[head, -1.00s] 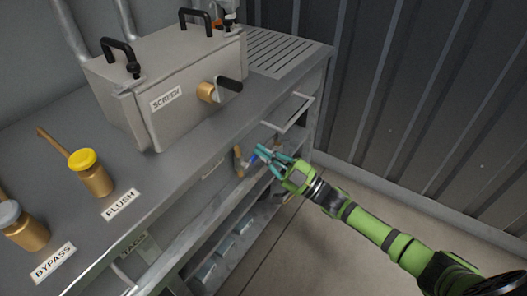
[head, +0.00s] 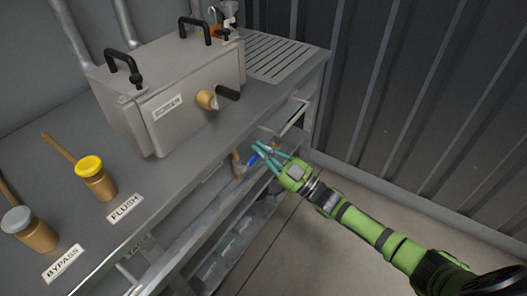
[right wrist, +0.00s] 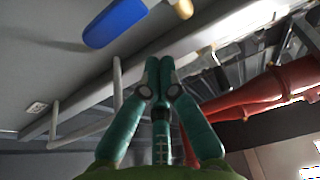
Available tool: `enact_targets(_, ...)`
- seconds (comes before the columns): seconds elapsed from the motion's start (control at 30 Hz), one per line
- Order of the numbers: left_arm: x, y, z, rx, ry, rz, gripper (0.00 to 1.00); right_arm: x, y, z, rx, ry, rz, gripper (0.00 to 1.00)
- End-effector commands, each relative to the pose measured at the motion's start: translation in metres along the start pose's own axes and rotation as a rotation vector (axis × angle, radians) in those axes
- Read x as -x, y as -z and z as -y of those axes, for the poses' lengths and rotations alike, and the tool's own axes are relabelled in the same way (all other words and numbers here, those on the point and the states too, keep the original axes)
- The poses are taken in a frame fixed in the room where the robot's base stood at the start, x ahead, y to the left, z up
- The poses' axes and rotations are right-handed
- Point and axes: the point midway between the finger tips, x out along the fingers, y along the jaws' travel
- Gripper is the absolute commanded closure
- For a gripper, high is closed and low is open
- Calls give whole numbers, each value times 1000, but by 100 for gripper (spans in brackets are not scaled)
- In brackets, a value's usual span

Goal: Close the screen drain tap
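The screen drain tap sits below the bench top, under the box labelled SCREEN (head: 168,105). Its brass body (head: 237,164) and blue handle (head: 254,159) show beside my right gripper (head: 265,150). The right wrist view shows the blue handle (right wrist: 115,22) near the top, beyond the teal fingertips and up to their left, with a bit of brass at its right. The fingers look spread in the head view, with nothing held. Contact with the handle cannot be told. My left gripper is not in view.
The bench edge and a metal rail (head: 291,118) are close to my right gripper. The yellow-capped FLUSH valve (head: 97,180) and grey-capped BYPASS valve (head: 30,230) stand on the bench at left. The floor at right is clear.

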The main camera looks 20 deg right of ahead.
Motion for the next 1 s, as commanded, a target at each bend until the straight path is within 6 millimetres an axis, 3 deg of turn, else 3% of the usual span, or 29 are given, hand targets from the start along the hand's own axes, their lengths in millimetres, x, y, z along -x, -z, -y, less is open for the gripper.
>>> enact_targets(0.03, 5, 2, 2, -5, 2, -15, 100, -5, 10, 0, 0, 0, -2, 100)
enact_targets(0.07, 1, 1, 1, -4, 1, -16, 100, 9, 2, 0, -2, -2, 6, 100)
enact_targets(0.2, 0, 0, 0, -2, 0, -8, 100, 45, 2, 0, -1, -1, 4, 100)
enact_targets(0.4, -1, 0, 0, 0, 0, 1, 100, 80, 3, 0, 0, 0, 1, 100)
enact_targets(0.6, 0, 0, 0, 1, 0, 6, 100, 96, 4, -1, 0, 0, -2, 100)
enact_targets(0.8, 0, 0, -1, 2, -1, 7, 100, 98, 4, -1, 1, -2, -1, 100)
enact_targets(0.9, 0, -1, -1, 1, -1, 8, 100, 102, -12, -6, 8, -40, 37, 100)
enact_targets(1.0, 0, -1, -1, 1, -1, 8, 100, 116, -53, -17, 25, -138, 143, 100)
